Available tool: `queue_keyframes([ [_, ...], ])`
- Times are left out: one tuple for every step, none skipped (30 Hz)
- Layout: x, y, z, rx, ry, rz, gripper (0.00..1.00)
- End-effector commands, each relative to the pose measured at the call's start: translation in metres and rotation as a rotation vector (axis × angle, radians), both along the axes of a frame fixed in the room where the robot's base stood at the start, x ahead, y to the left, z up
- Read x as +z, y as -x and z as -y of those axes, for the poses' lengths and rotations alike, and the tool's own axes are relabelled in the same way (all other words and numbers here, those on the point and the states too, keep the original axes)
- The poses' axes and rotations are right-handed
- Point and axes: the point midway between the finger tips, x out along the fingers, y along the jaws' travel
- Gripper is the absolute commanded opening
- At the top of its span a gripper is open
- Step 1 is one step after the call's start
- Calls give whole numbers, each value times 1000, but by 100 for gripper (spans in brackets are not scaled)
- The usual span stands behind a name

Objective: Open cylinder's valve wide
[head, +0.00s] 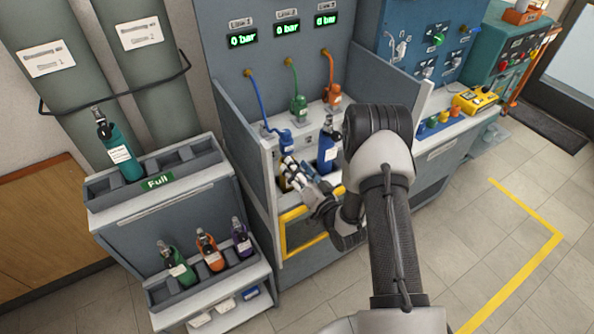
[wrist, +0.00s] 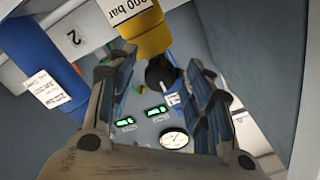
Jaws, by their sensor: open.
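A yellow cylinder (wrist: 148,32) with a white bar label is at the top of the wrist view, its picture tilted. A dark round valve knob (wrist: 160,72) shows just below it, between the fingers of my gripper (wrist: 160,75). The fingers are open, one on each side of the knob; whether either touches it I cannot tell. In the head view my gripper (head: 291,168) reaches into the bench at the left bay, and a sliver of the yellow cylinder (head: 284,186) shows there, mostly hidden. A blue regulator (head: 285,141) is close above my gripper.
A blue cylinder (head: 328,152) stands right of my gripper and also shows in the wrist view (wrist: 45,62). Grey side panels bound the bench. Green (head: 299,105) and orange (head: 334,94) regulators sit behind. The line displays (head: 287,28) read 0 bar. A cylinder rack (head: 200,235) stands left.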

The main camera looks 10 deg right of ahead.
Motion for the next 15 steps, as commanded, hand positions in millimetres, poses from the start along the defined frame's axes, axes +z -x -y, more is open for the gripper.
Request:
queue_keyframes([
  [0, -1, 0, 0, 0, 0, 47],
  [0, -1, 0, 0, 0, 0, 47],
  [0, -1, 0, 1, 0, -1, 47],
  [0, -1, 0, 0, 0, -1, 47],
  [0, -1, 0, 0, 0, -1, 47],
  [0, -1, 0, 0, 0, -1, 47],
  [0, -1, 0, 0, 0, -1, 47],
  [0, -1, 0, 0, 0, -1, 46],
  [0, -1, 0, 0, 0, -1, 43],
  [0, -1, 0, 0, 0, -1, 41],
  [0, -1, 0, 0, 0, -1, 39],
  [0, -1, 0, 0, 0, -1, 36],
  [0, -1, 0, 0, 0, -1, 34],
  [0, -1, 0, 0, 0, -1, 32],
  [0, -1, 0, 0, 0, -1, 30],
])
